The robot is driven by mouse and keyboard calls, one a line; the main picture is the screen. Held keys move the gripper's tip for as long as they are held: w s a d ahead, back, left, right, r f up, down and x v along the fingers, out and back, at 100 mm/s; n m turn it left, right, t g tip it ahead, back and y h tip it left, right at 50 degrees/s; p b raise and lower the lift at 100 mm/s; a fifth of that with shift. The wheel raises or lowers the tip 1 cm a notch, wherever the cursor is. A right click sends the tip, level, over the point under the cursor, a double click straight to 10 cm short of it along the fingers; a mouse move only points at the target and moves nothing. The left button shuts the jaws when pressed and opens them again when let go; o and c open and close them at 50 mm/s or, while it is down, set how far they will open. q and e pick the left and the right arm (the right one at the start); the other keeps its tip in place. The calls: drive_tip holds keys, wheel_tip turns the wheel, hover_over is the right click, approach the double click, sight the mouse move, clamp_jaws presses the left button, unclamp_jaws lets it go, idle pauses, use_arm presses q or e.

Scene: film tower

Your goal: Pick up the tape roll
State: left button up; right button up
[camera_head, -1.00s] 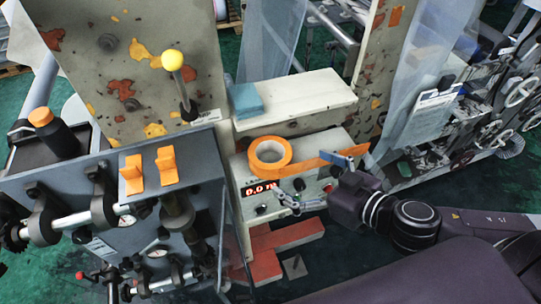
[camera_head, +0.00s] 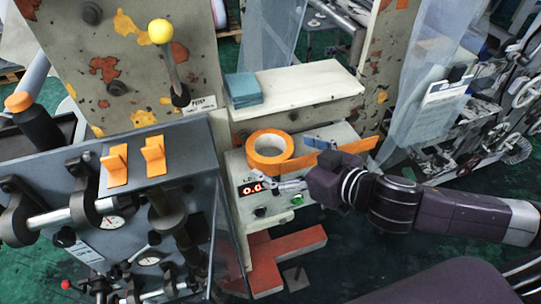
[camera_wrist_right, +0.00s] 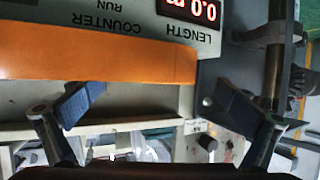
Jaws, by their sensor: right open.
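The orange tape roll (camera_head: 254,158) with a pale core lies on the cream control box beside the white block. An orange strip (camera_head: 357,146) stretches right from near it. My right gripper (camera_head: 291,165) is open just right of and in front of the roll, with one finger near the strip and one near the red display. In the right wrist view, an orange band (camera_wrist_right: 100,55) lies ahead of the parted blue-tipped fingers (camera_wrist_right: 155,107), with nothing held. I cannot tell whether the band is the roll or the strip. My left gripper is not in view.
A white block (camera_head: 310,84) with a blue pad (camera_head: 243,90) on it stands behind the roll. A grey panel (camera_head: 150,205) with orange clips is at left, near a yellow-knobbed lever (camera_head: 161,32). Red bars (camera_head: 285,250) lie below.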

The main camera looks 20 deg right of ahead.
sight(260, 146)
drive_tip(key=p+x, duration=0.2)
drive_tip(key=x, duration=0.2)
drive_tip(key=shift+w+p, duration=0.25)
drive_tip(key=shift+p, duration=0.1)
drive_tip(key=shift+w+a+f, duration=0.15)
drive_tip(key=shift+w+f, duration=0.15)
drive_tip(key=shift+s, duration=0.1)
drive_tip(key=shift+c, duration=1.2)
drive_tip(key=c, duration=1)
drive_tip(key=shift+c, duration=0.6)
drive_tip(key=shift+r, duration=0.15)
